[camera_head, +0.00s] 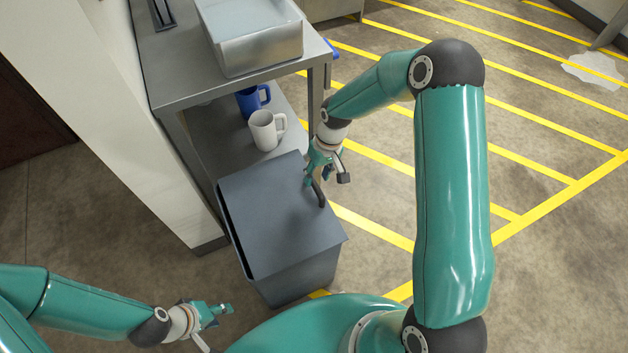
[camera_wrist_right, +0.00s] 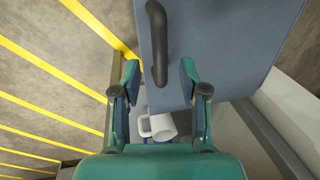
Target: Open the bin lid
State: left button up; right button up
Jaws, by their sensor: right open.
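The grey-blue bin (camera_head: 290,278) stands on the floor in the middle of the head view. Its flat lid (camera_head: 272,222) lies over the top, with a dark strip along the left edge. A dark bar handle (camera_head: 320,194) is at the lid's right edge; it also shows in the right wrist view (camera_wrist_right: 157,40). My right gripper (camera_head: 326,180) is open at this handle. In the right wrist view its fingertips (camera_wrist_right: 159,72) are on either side of the handle's near end, apart from it. My left gripper (camera_head: 218,328) is open and empty, low on the left, away from the bin.
A metal shelf table (camera_head: 180,90) stands behind the bin, with a metal tray (camera_head: 262,50) on top. A white mug (camera_head: 264,132) and a blue mug (camera_head: 247,100) are on its lower shelf. A wall (camera_head: 130,130) is at left. Yellow-striped floor (camera_head: 540,140) at right is open.

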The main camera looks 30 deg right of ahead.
jog(key=shift+a+f, duration=0.25)
jog(key=shift+f, duration=1.05)
jog(key=shift+c, duration=0.3)
grip_shut()
